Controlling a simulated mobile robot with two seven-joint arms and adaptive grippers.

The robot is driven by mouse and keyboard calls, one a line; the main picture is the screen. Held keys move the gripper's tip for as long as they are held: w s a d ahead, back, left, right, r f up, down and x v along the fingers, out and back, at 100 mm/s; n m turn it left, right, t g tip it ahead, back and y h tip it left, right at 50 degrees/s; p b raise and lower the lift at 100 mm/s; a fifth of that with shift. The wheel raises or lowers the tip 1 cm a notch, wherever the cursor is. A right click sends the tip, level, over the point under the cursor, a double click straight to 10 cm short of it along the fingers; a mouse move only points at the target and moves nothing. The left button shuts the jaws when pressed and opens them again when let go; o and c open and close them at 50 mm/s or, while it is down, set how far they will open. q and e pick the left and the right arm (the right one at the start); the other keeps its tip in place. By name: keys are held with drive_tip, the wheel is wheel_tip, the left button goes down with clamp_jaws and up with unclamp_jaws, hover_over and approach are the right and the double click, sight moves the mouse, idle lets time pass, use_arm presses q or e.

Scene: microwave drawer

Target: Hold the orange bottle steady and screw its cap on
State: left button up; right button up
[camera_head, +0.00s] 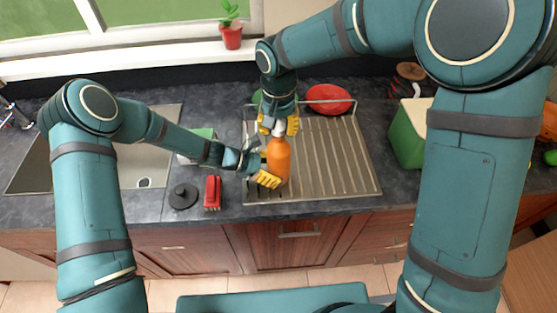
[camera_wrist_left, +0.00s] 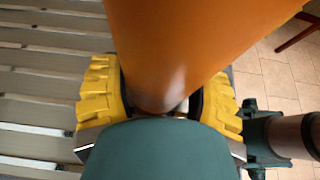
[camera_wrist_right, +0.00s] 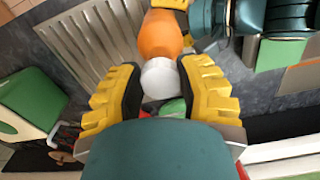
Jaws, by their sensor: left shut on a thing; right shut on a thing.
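The orange bottle (camera_head: 278,160) stands upright over the ribbed metal drainer (camera_head: 335,160); it also fills the top of the left wrist view (camera_wrist_left: 190,40). My left gripper (camera_head: 268,172) is shut on the bottle's body from the left, its yellow fingers on either side (camera_wrist_left: 160,105). The white cap (camera_wrist_right: 160,80) is at the top of the bottle. My right gripper (camera_head: 279,125) comes from above and is shut on the cap, which sits between its yellow fingers in the right wrist view (camera_wrist_right: 158,95). I cannot tell how far the cap is threaded.
A red plate (camera_head: 329,98) stands behind the drainer. A sink (camera_head: 150,160), a black round stopper (camera_head: 183,196) and a red brush (camera_head: 212,192) are left of it. A green container (camera_head: 408,135) stands at right. A potted plant (camera_head: 231,35) is on the sill.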

use_arm(q)
drive_tip(key=shift+o, duration=0.4)
use_arm(e)
drive_tip(key=shift+f, duration=1.1)
idle(3.2)
use_arm(q)
drive_tip(key=c, duration=0.5)
use_arm(e)
drive_tip(key=o, duration=0.8)
drive_tip(key=shift+c, duration=0.2)
clamp_jaws()
drive_tip(key=m, duration=0.4)
drive_tip(key=shift+m, duration=0.3)
drive_tip(key=m, duration=0.4)
drive_tip(key=shift+m, duration=0.3)
use_arm(q)
drive_tip(key=shift+c, duration=0.2)
use_arm(e)
drive_tip(key=m, duration=0.4)
drive_tip(key=shift+d, duration=0.1)
drive_tip(key=m, duration=0.5)
drive_tip(key=shift+s, duration=0.1)
